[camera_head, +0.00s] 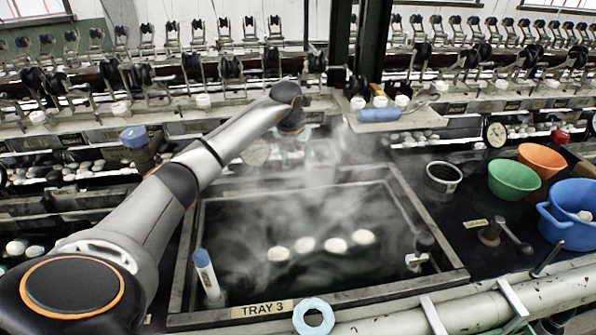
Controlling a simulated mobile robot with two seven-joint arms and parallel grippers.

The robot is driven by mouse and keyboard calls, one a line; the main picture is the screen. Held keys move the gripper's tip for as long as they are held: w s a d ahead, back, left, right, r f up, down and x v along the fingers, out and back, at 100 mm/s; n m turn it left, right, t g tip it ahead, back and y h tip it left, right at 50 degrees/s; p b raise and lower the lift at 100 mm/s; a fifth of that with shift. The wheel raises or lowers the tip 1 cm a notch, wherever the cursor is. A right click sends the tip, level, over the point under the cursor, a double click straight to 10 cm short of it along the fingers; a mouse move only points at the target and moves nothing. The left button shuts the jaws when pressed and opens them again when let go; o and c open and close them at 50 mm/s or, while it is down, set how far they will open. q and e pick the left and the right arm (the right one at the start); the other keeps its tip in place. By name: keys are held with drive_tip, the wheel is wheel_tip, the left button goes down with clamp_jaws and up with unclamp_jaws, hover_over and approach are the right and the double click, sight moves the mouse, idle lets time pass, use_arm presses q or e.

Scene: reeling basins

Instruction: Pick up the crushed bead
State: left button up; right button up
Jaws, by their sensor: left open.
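Several white oval beads lie in a row in the dark, steaming basin (455,277) labelled TRAY 3: a left one (278,254), two middle ones (305,244) (336,245) and a right one (363,237). I cannot tell from this view which one is crushed. My left arm reaches across from the lower left. My left gripper (320,165) is open over the far side of the basin, blurred by steam, beyond the beads and apart from them. My right gripper is not in view.
A blue-capped tube (206,272) stands at the basin's left front. A pale blue ring (313,316) lies by the front rim. A green bowl (513,179), orange bowl (543,158) and blue tub (568,228) stand at right. Reeling machinery runs along the back.

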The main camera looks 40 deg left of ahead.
use_arm(q)
drive_tip(key=shift+w+f, duration=0.1)
drive_tip(key=shift+f, duration=0.4)
drive_tip(key=c, duration=0.8)
drive_tip(key=shift+c, duration=0.3)
